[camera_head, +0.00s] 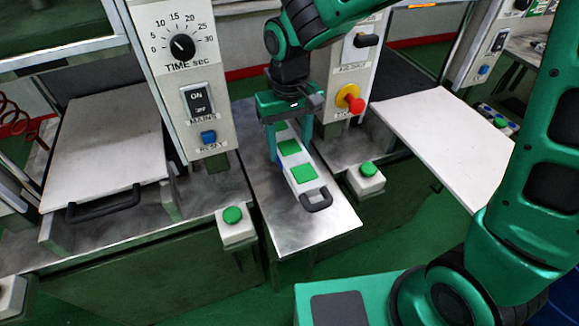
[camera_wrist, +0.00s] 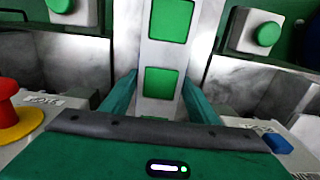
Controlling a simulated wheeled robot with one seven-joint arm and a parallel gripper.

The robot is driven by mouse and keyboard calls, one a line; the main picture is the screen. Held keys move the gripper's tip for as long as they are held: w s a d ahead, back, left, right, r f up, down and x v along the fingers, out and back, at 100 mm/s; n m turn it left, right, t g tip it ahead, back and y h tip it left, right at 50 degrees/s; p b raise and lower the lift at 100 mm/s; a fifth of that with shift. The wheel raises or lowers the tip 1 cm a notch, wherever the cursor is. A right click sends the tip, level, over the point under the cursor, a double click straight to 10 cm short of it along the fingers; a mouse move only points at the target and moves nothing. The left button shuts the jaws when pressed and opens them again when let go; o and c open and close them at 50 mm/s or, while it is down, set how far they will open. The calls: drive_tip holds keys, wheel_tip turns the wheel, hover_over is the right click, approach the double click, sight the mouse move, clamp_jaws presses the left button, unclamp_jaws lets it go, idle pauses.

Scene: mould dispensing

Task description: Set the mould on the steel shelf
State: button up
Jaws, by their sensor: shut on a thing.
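The mould (camera_head: 298,166) is a long whitish bar with green square inserts and a dark loop handle at its near end. It lies along the steel shelf (camera_head: 318,231), a narrow metal surface between the two machine panels. I cannot tell whether its underside touches the shelf. My gripper (camera_head: 290,150) is above the far part of the mould, with one finger on each side, shut on it. In the wrist view the mould (camera_wrist: 185,60) runs up between the green fingers of my gripper (camera_wrist: 157,98).
A control panel with a dial (camera_head: 180,47) stands left of the shelf. A red emergency button (camera_head: 351,99) is on the right panel. Green push buttons on boxes flank the shelf, left (camera_head: 233,215) and right (camera_head: 368,169). The shelf's near end is clear.

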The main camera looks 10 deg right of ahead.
drive_tip(key=shift+f, duration=3.6)
drive_tip(key=shift+f, duration=0.1)
drive_tip(key=o, duration=1.7)
wheel_tip(320, 180, up, 12)
drive_tip(key=shift+r, duration=0.1)
drive_tip(key=shift+d, duration=0.1)
